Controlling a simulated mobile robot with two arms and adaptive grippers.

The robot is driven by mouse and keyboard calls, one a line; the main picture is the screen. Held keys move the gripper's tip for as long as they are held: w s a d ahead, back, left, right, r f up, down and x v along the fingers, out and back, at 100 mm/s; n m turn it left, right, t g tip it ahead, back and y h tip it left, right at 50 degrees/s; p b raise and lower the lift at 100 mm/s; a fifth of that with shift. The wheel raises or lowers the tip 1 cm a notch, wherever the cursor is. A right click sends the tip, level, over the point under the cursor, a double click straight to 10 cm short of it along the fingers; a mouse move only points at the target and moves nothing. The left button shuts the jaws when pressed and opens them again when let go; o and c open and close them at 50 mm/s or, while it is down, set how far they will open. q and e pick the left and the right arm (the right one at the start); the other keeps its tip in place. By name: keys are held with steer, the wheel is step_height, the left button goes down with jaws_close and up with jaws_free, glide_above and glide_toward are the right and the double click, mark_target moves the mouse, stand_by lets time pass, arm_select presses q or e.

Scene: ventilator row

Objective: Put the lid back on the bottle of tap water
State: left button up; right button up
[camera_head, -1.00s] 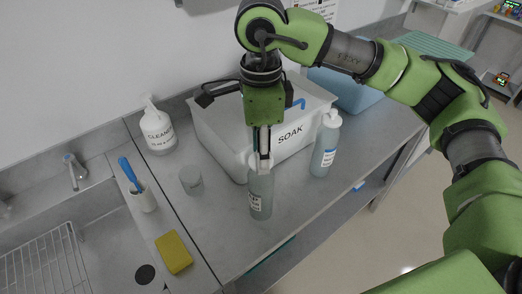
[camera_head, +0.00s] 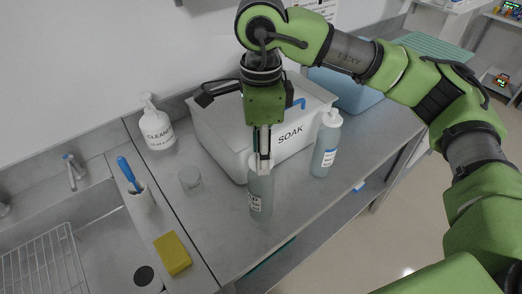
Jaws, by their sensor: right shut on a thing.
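A grey-clear bottle with a white label (camera_head: 260,194) stands upright on the steel counter, in front of the SOAK bin. My right gripper (camera_head: 263,163) points straight down over its top. Its fingers are shut on a small whitish lid (camera_head: 263,167) at the bottle's mouth. The fingers partly hide the lid, and I cannot tell whether it is seated on the neck or just above it. My left gripper is not in view.
A white SOAK bin (camera_head: 228,143) stands close behind. A pump bottle (camera_head: 326,146) is to the right, a clear cup (camera_head: 190,180) to the left. A CLEANER bottle (camera_head: 157,127), a brush holder (camera_head: 142,197) and a yellow sponge (camera_head: 173,253) are further left, near the sink.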

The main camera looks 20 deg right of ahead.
steer(key=shift+b, duration=0.3)
stand_by(0.5)
stand_by(0.4)
steer(key=o, duration=0.8)
steer(key=o, duration=0.5)
steer(key=shift+r+p, duration=1.85)
steer(key=shift+r, duration=1.65)
